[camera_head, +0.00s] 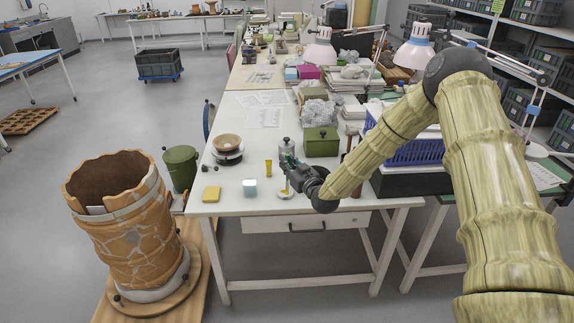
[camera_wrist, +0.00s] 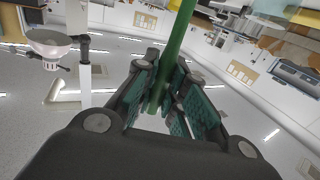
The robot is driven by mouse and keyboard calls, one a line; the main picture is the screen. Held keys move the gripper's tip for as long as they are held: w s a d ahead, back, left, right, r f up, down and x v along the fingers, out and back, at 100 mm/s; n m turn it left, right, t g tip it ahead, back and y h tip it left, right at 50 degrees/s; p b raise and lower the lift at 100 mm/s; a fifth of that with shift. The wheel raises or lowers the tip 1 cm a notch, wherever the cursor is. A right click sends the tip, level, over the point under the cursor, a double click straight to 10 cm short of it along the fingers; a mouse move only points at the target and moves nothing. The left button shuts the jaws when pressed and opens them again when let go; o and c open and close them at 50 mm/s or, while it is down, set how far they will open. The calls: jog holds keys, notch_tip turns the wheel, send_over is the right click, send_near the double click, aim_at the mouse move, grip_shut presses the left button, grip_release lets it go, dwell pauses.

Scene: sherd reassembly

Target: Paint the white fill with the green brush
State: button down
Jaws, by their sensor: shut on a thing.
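A large orange-brown pot (camera_head: 136,240) stands at the lower left, open at the top. Pale fill (camera_head: 122,208) shows as a band below its front rim, and pale grey lines run between its sherds. My gripper (camera_head: 288,167) is over the front of the white table, right of the pot and well apart from it. In the wrist view, my gripper (camera_wrist: 168,98) is shut on the green brush (camera_wrist: 177,45), whose handle passes between the fingers. In the head view the brush is small and its bristles are hard to make out, near a small yellow dish (camera_head: 285,195).
The pot rests on a round wooden board (camera_head: 190,285). On the table (camera_head: 232,203) are a yellow sponge (camera_head: 211,194), a pale cube (camera_head: 249,187), a yellow tube (camera_head: 268,168), stacked bowls (camera_head: 228,148) and a green box (camera_head: 321,142). A green bin (camera_head: 181,168) stands behind the pot.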

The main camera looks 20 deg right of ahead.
jog(key=shift+r+p, duration=0.85)
jog(key=shift+r, duration=1.3)
